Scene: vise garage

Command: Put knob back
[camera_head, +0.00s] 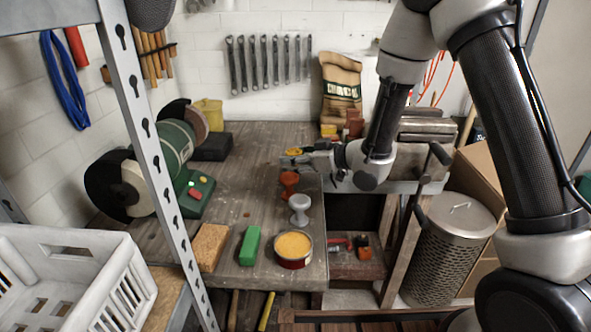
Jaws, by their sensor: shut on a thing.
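My gripper (304,156) reaches in from the right over the far part of the wooden bench (245,150) and points left. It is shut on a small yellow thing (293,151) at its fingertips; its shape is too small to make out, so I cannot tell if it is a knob. A red-orange knob-shaped piece (289,182) stands upright on the bench just below the gripper in the picture. A grey knob-shaped piece (299,208) stands nearer, close to the bench's right edge. I cannot tell where a knob belongs.
A green bench grinder (175,150) stands left. A tin with yellow contents (293,247), a green block (250,245) and a cork-like block (209,245) lie at the front. A grey vise (425,140) is right. A shelf post (150,150) and white crate (75,290) stand near left.

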